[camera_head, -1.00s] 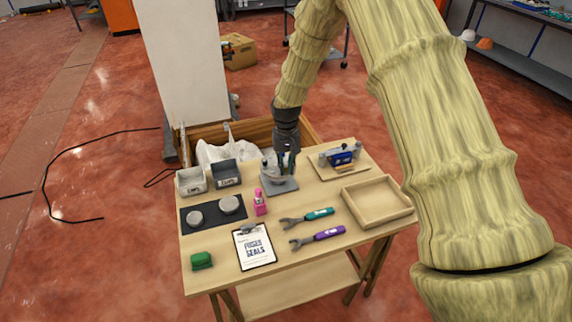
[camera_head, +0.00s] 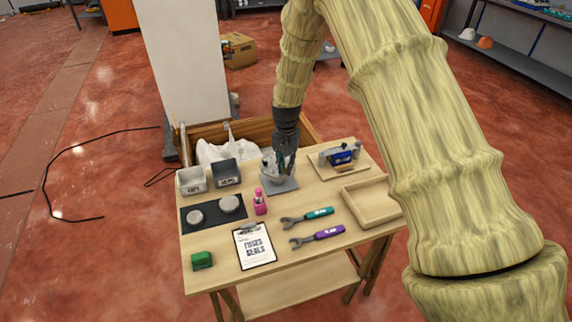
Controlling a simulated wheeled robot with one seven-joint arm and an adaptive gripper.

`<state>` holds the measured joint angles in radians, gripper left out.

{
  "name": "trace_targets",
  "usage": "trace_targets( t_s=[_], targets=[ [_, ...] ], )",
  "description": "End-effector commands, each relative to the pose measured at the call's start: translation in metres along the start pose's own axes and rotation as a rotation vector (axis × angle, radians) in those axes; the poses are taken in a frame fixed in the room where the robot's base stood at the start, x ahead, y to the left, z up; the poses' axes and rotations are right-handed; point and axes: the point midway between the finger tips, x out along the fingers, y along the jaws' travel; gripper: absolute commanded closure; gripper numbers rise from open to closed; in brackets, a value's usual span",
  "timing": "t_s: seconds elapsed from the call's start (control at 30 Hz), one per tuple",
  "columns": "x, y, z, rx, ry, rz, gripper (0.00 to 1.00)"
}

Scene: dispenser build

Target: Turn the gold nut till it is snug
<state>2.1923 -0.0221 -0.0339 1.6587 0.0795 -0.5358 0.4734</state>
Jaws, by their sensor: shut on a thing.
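My gripper (camera_head: 286,162) points down at the grey-white dispenser assembly (camera_head: 267,168), which stands on a grey plate (camera_head: 282,188) at the back middle of the table. The fingers are shut on a small part at the assembly. The gold nut itself cannot be made out; the fingers hide the spot, so its seating and any gap under it cannot be told.
On the wooden table (camera_head: 207,284), two bins (camera_head: 192,182) stand left of the assembly. A pink bottle (camera_head: 260,202), a teal wrench (camera_head: 318,213) and a purple wrench (camera_head: 328,233) are nearer. A wooden tray (camera_head: 352,208) lies right, and a clipboard (camera_head: 254,246) in front.

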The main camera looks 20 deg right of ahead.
Motion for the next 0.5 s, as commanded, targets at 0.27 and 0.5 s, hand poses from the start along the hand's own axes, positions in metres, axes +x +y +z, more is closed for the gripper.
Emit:
trace_targets(
  t_s=[0.27, 0.5],
  targets=[
    [-0.0009, -0.0005, -0.0008, -0.001, 0.002, -0.001, 0.64],
    [-0.0004, -0.0002, -0.0004, -0.001, 0.001, 0.000, 0.63]
  ],
)
